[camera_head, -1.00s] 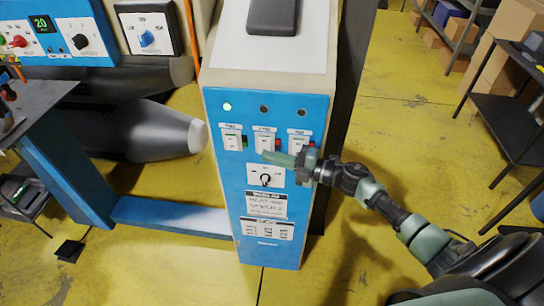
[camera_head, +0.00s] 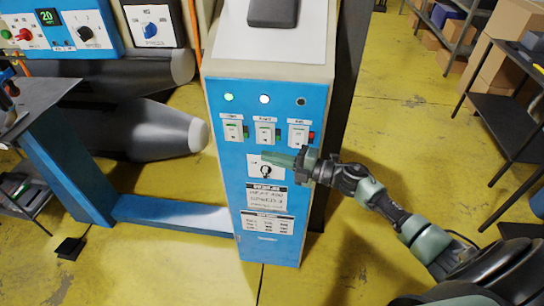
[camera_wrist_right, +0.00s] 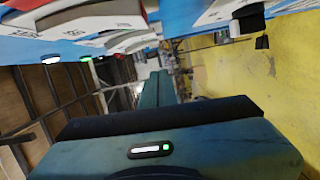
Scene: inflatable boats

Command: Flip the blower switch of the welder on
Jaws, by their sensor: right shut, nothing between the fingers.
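The blue front panel (camera_head: 225,180) of the welder cabinet carries three switches in a row: left (camera_head: 232,131), middle (camera_head: 264,134) and right (camera_head: 298,134). The small labels are too blurred to read surely. Green shows beside the left and middle switches, red beside the right one. The left lamp (camera_head: 228,97) and middle lamp (camera_head: 264,99) are lit; the right lamp (camera_head: 301,101) is dark. My right gripper (camera_head: 268,156) is shut and empty, its tips just below the middle switch. It also shows in the right wrist view (camera_wrist_right: 160,90). My left gripper is out of view.
A rotary knob (camera_head: 266,171) sits just below my right fingertips. A dark tablet-like object (camera_head: 273,12) lies on the cabinet top. A grey boat tube (camera_head: 150,130) and blue frame stand to the left. Yellow floor is clear to the right, before the dark shelves (camera_head: 510,115).

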